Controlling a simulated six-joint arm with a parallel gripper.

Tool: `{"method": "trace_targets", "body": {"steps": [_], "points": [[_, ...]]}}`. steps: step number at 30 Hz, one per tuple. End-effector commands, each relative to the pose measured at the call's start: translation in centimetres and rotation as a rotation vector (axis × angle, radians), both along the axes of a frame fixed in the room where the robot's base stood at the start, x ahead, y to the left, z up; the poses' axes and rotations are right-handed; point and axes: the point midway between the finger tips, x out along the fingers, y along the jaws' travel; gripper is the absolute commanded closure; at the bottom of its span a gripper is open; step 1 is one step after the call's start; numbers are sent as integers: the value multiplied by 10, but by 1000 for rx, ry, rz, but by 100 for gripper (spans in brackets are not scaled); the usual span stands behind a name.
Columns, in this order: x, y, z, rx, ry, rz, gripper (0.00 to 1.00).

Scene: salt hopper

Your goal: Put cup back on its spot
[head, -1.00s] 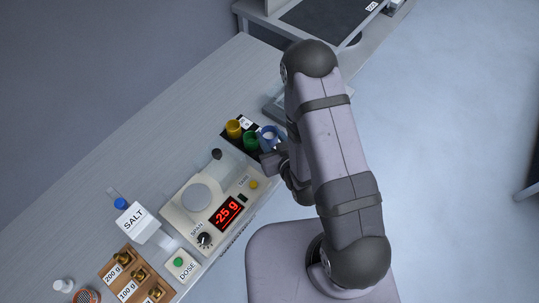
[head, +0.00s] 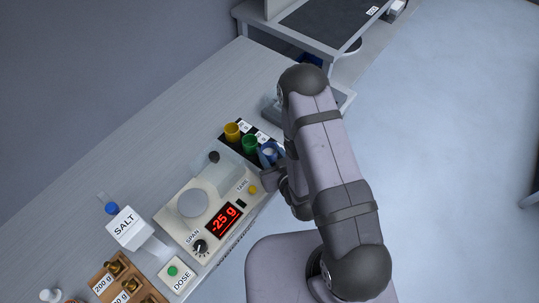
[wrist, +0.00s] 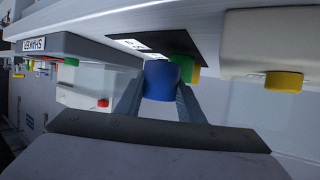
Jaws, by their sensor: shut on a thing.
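The blue cup (head: 269,154) is at the right end of a row with the yellow cup (head: 232,131) and the green cup (head: 250,146), at the black mat (head: 241,124) with white labels. My gripper (wrist: 160,95) is shut on the blue cup, one finger on each side. In the wrist view, which looks upside down, the blue cup (wrist: 162,80) is at the mat (wrist: 180,41), partly covering the green cup (wrist: 187,71). I cannot tell whether its base touches the mat. In the head view my arm hides part of the gripper.
The scale (head: 206,214) reads -25 g, its round pan (head: 192,204) empty. A SALT hopper (head: 129,228), a DOSE button (head: 173,271) and a wooden weight block (head: 127,283) stand further left. The green cup is close beside the blue cup.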

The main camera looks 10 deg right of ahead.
Motion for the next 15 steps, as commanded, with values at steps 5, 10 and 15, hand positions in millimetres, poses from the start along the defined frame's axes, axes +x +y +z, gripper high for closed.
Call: {"method": "trace_targets", "body": {"steps": [5, 10, 15], "points": [[0, 0, -17, 0, 1, 0, 91], [0, 0, -25, 0, 0, 0, 91], [0, 0, -25, 0, -1, 0, 91]]}}
